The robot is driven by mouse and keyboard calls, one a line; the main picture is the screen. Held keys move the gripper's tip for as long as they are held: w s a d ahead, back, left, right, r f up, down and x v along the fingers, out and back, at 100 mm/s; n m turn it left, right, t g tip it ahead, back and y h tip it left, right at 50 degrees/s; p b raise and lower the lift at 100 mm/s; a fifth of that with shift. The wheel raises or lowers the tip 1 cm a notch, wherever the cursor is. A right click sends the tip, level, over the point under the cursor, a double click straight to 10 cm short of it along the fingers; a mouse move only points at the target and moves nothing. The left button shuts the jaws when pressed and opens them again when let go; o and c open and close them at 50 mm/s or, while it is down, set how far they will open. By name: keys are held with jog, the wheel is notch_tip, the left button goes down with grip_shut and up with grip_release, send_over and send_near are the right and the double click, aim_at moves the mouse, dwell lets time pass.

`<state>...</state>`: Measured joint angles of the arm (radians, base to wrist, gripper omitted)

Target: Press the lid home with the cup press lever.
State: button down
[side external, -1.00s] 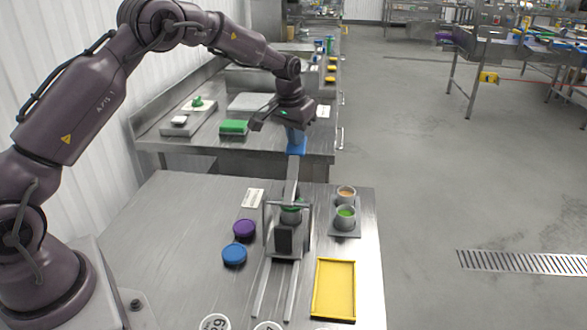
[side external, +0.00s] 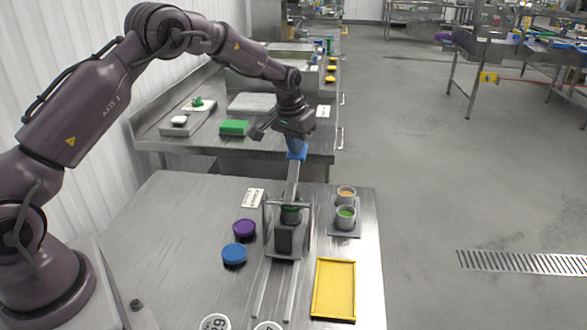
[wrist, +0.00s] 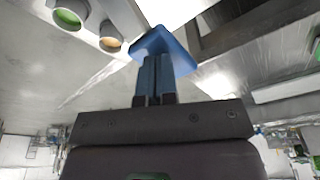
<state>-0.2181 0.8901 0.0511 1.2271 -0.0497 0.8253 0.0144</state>
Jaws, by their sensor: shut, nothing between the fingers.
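The cup press (side external: 284,255) stands on the near steel table. Its grey lever (side external: 292,182) is raised and slopes up toward the back. A cup with a green top (side external: 290,208) sits inside the press frame, partly hidden by the frame and lever; I cannot tell how the lid sits. My gripper (side external: 297,151) is shut and empty at the lever's upper end, by a blue pad (wrist: 160,45). In the wrist view its blue fingers (wrist: 155,76) are together and appear to meet the pad; exact contact is unclear.
Two filled cups, orange (side external: 346,192) and green (side external: 345,214), stand on a plate to the right. A yellow tray (side external: 317,290) lies in front of them. Purple (side external: 244,228) and blue (side external: 234,254) lids lie left of the press. The table's left part is clear.

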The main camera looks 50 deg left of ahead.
jog(key=shift+f, duration=0.9)
dwell(0.8)
jog(key=shift+w+v, duration=0.15)
jog(key=shift+v, duration=0.85)
jog(key=shift+w+v, duration=0.15)
jog(key=shift+v, duration=0.9)
jog(key=shift+w+v, duration=0.2)
jog(key=shift+v, duration=0.8)
jog(key=shift+r, duration=0.1)
jog(key=s+d+r+m+t, duration=0.1)
jog(key=s+d+r, duration=0.3)
jog(key=s+r, duration=0.35)
jog(key=s+d+r+t, duration=0.1)
jog(key=s+d+r, duration=0.3)
jog(key=s+r, duration=0.35)
jog(key=s+d+m, duration=0.1)
jog(key=s+d, duration=0.1)
jog(key=s, duration=0.7)
jog(key=s+d+m+t, duration=0.1)
jog(key=s+d, duration=0.2)
jog(key=s, duration=0.7)
jog(key=shift+h, duration=0.3)
